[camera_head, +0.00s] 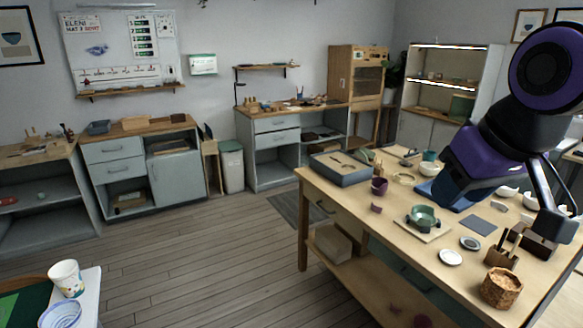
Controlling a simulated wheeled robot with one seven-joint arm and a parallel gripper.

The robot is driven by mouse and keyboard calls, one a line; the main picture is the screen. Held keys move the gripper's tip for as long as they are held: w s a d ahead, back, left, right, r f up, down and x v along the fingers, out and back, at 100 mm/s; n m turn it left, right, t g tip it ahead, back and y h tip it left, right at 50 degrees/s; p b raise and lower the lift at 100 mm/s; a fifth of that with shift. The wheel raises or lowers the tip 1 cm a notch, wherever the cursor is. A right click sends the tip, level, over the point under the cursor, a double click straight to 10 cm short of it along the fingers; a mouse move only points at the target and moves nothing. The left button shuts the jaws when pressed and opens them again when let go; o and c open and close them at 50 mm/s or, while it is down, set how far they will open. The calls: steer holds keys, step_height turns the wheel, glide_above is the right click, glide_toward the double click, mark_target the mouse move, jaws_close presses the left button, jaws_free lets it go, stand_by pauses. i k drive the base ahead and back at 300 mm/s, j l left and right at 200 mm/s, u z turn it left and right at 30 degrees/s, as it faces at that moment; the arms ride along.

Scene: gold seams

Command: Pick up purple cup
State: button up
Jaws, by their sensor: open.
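The purple cup (379,187) is a small dark purple cup on the wooden worktable (410,236), near its left edge and just right of a grey tray. A smaller purple piece (376,208) lies in front of it. My purple and black arm comes in from the upper right.
Around the cup are a grey tray (340,170), a green bowl on a board (423,216), small dishes (450,257), a tool holder (501,259) and a cork pot (501,288). The floor between is clear.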

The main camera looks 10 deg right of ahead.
mark_target(379, 185)
steer(key=i+j, duration=0.1)
steer(key=i, duration=0.3)
steer(key=i+j+z, duration=0.1)
steer(key=i, duration=0.3)
steer(key=i+j, duration=0.2)
steer(key=i, duration=0.25)
steer(key=i+j+z, duration=0.15)
steer(key=i+z, duration=0.3)
steer(key=i+j+z, duration=0.2)
steer(key=z, duration=0.2)
steer(key=i+j+z, duration=0.3)
steer(key=z, duration=0.15)
steer(key=i+j+z, duration=0.15)
steer(key=j+z, duration=0.3)
steer(key=j, duration=0.1)
